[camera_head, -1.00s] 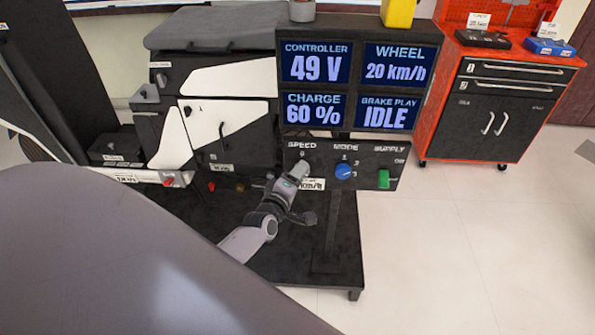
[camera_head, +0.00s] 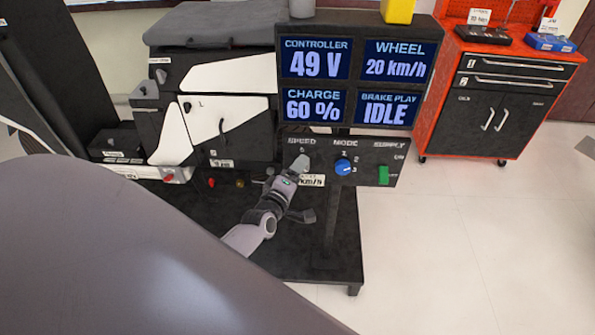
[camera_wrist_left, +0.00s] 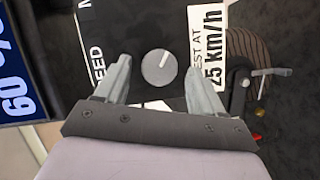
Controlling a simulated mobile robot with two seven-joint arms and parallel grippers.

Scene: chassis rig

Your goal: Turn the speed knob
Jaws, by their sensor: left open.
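The speed knob (camera_wrist_left: 159,68) is a round grey dial with a white pointer mark on the dark control panel (camera_wrist_left: 150,30). In the left wrist view its mark points right and slightly up, towards the white label (camera_wrist_left: 212,60) reading 25 km/h. My left gripper (camera_wrist_left: 160,76) is open, with one finger on each side of the knob and visible gaps to it. The display (camera_head: 400,62) reads WHEEL 20 km/h. My right gripper is not in view.
The blue mode knob (camera_head: 343,167) and green supply switch (camera_head: 383,174) sit right of the speed knob. A black platform (camera_head: 320,262) lies below the panel. An orange tool cabinet (camera_head: 500,100) stands at the right, with clear floor in front.

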